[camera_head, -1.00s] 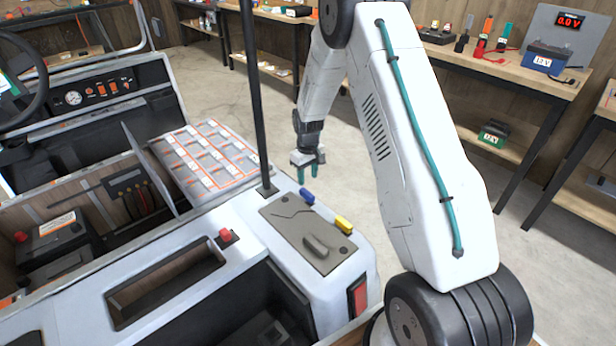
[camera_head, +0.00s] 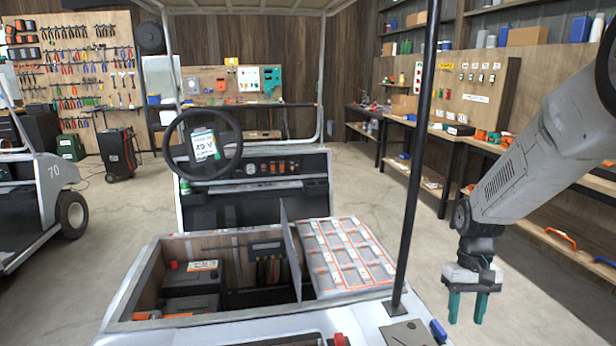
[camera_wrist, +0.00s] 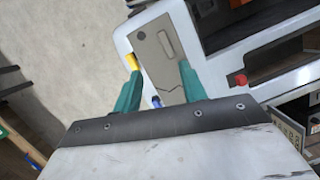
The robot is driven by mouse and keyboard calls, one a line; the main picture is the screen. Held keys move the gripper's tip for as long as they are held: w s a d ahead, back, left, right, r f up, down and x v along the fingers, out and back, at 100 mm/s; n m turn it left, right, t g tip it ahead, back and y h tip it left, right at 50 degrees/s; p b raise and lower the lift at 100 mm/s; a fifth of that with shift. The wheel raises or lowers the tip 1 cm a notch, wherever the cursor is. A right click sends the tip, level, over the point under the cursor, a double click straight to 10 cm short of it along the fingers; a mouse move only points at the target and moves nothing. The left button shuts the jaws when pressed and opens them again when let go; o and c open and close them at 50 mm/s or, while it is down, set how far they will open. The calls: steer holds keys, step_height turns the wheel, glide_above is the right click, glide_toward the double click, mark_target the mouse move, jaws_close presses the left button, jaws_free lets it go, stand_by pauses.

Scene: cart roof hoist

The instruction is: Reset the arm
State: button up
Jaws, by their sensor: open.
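My gripper (camera_head: 467,308) hangs at the right in the head view, fingers pointing down. Its two teal fingers are apart with nothing between them. It is to the right of the cart's rear corner and the black roof post (camera_head: 417,160). In the wrist view my gripper (camera_wrist: 158,84) shows its open fingers over the cart's grey plate (camera_wrist: 163,58). A yellow piece (camera_wrist: 132,61) shows by the left finger and a blue piece (camera_wrist: 156,101) lies between the fingers. The blue piece also shows in the head view (camera_head: 438,330).
The cart (camera_head: 160,325) has an open bay with black batteries (camera_head: 190,285) and a tilted lid. A red button (camera_wrist: 240,79) sits on its deck. Workbenches (camera_head: 455,140) line the right wall. Another cart (camera_head: 40,200) stands far left. Open floor (camera_head: 380,190) lies between.

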steer(key=s+a+r+t, duration=0.2)
steer(key=s+a+r, duration=0.1)
steer(key=s+r, duration=0.6)
steer(key=s+a+r+t, duration=0.2)
steer(key=s+a+r, duration=0.2)
steer(key=s+r, duration=0.5)
steer(key=s, duration=0.5)
steer(key=shift+s+a+n+t+h, duration=0.25)
steer(key=shift+s+n+t+h, duration=0.05)
